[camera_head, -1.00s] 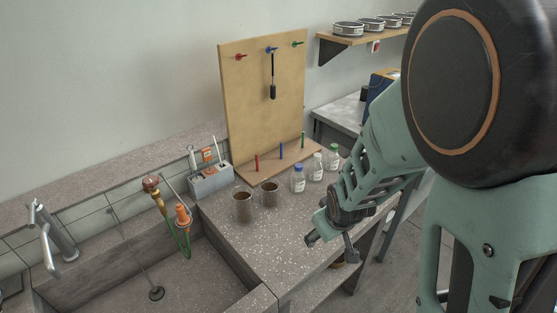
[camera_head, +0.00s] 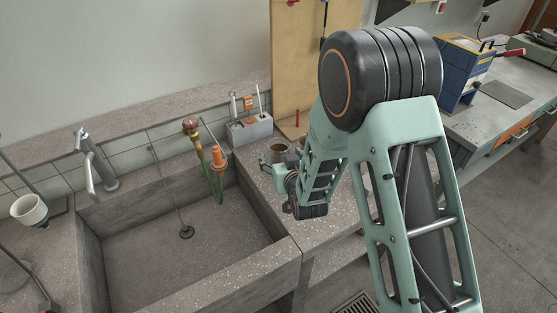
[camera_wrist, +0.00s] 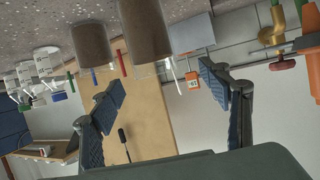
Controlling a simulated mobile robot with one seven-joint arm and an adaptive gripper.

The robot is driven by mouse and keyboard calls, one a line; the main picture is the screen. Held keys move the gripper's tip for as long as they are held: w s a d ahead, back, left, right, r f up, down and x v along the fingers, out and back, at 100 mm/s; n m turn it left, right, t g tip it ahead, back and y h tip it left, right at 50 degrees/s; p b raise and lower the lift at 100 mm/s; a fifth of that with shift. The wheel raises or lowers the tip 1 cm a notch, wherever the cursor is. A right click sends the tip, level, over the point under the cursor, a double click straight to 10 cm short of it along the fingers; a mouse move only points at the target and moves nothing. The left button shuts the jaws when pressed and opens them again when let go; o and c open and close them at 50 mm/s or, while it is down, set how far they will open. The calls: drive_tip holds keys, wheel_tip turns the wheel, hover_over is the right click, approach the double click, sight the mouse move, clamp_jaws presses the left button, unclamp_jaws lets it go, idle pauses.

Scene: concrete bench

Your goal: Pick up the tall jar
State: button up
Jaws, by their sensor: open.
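The tall jar, a brown cylinder with a pale rim, is the larger and nearer of two jars in the wrist view (camera_wrist: 146,30), which shows the scene upside down. In the head view the tall jar (camera_head: 278,150) stands on the bench to the right of the sink, partly covered by my arm. My gripper (camera_wrist: 160,85) is open and empty. Its two blue-padded fingers point towards the jars, with the tall jar ahead, roughly between the fingertips in the picture. In the head view the gripper (camera_head: 268,160) is small and partly hidden beside the jar.
A smaller brown jar (camera_wrist: 91,45) stands beside the tall one. Several white-labelled bottles (camera_wrist: 42,65) are farther along. A sink (camera_head: 185,225) lies left of the jars, with a grey tool holder (camera_head: 250,130) behind. A wooden board (camera_head: 290,70) stands at the back.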

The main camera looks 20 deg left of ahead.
sight(277, 144)
drive_tip(key=shift+d+p+x, duration=0.2)
drive_tip(key=shift+p+x, duration=0.2)
drive_tip(key=shift+x, duration=1.45)
drive_tip(key=shift+d+p+x, duration=0.15)
drive_tip(key=shift+p+x, duration=0.25)
drive_tip(key=shift+x, duration=1.45)
drive_tip(key=shift+w, duration=0.2)
drive_tip(key=c, duration=1.8)
